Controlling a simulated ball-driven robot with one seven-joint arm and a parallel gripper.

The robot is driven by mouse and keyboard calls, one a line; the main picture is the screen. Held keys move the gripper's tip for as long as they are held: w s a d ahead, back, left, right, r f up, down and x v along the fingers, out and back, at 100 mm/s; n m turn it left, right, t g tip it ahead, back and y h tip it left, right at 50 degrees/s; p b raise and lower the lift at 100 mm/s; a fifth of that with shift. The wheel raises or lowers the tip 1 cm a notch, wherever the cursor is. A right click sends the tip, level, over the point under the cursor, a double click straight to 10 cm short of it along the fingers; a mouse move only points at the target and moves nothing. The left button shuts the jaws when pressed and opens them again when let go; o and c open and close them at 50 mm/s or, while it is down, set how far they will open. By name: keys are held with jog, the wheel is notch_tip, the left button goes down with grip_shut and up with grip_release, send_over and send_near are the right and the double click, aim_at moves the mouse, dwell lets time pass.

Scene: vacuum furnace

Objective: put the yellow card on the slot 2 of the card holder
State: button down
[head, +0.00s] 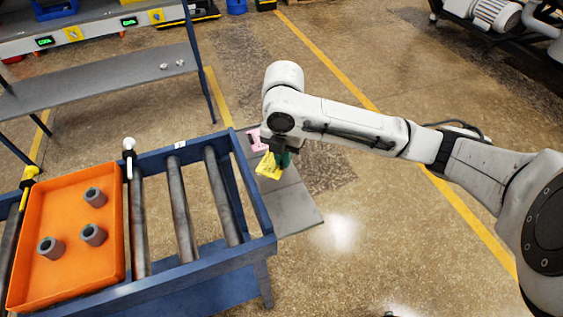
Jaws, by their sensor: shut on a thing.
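My gripper (282,152) hangs from the end of the white arm, over the grey plate at the right end of the roller table. It is shut, and the yellow card (267,168) shows just below and left of its fingers, apparently held by it. The fingertips are too small and dark to make out the contact. A dark green piece (285,160) shows right beside the fingers; I cannot tell what it is. A pink piece (257,140) stands on the plate behind and left of the yellow card. I cannot make out the card holder or its slots.
The grey plate (293,208) is bare toward its front. To its left, the blue-framed roller table (190,275) carries an orange tray (115,262) with several grey cylinders. A shelf rack (100,82) stands at the back left.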

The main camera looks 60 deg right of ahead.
aim_at(281, 164)
jog(key=shift+w+d+f, duration=0.25)
jog(key=shift+w+f, duration=0.1)
jog(key=shift+f, duration=0.2)
jog(key=shift+w+d+f+p, duration=0.15)
jog(key=shift+f+p, duration=0.35)
jog(key=shift+f, duration=1.25)
jog(key=shift+f, duration=0.15)
jog(key=c, duration=1.2)
grip_release()
notch_tip(281, 164, up, 12)
jog(key=shift+r+b, duration=0.2)
jog(key=shift+b, duration=0.5)
